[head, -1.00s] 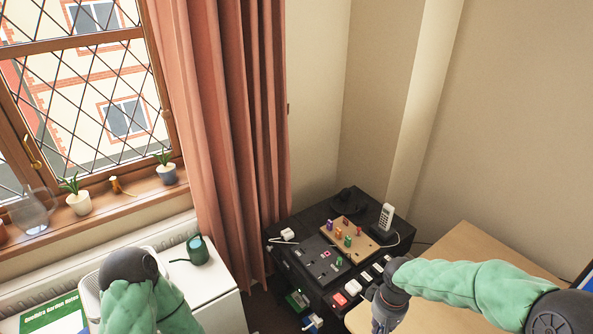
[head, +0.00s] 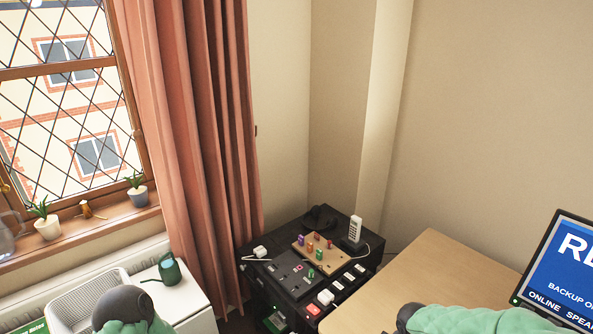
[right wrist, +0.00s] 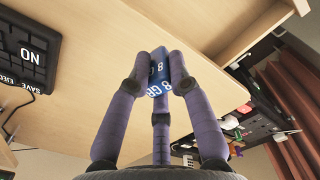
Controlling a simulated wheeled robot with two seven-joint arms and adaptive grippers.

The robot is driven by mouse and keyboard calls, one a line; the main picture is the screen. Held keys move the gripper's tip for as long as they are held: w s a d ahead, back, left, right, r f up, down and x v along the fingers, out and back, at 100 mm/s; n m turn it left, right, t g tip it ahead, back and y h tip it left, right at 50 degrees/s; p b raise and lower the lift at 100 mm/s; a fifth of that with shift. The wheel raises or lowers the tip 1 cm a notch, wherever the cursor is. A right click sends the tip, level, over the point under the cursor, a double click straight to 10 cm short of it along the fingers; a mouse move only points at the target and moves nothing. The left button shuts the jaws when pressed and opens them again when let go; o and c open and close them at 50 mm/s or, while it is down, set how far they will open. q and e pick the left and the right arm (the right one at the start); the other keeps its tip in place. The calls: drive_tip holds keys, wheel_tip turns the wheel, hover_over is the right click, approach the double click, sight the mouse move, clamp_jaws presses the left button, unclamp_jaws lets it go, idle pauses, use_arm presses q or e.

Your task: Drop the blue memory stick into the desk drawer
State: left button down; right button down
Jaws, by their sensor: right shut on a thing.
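The blue memory stick (right wrist: 158,75), with white "8 GB" lettering, is held between the fingertips of my right gripper (right wrist: 160,80) in the right wrist view. The gripper is shut on it above a light wooden surface. In the head view my right forearm runs off the bottom edge, so that gripper is hidden there. Wooden panels (right wrist: 238,28) stand at the top of the right wrist view; I cannot tell whether they belong to the desk drawer. In the head view the wooden desk (head: 430,262) is at the right. My left arm shows at bottom left; its gripper is out of view.
A black keyboard (right wrist: 28,55) lies at the left of the right wrist view. A monitor (head: 565,270) stands on the desk. A black cabinet (head: 262,290) with pegs, sockets and a white phone (head: 355,229) stands beside the desk. A green watering can (head: 168,270) stands on a white top.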

drive_tip(key=shift+f+b, duration=0.95)
drive_tip(key=shift+f, duration=0.6)
drive_tip(key=c, duration=1.1)
unclamp_jaws()
drive_tip(key=shift+o, duration=0.2)
wheel_tip(320, 180, up, 12)
drive_tip(key=shift+r, duration=0.1)
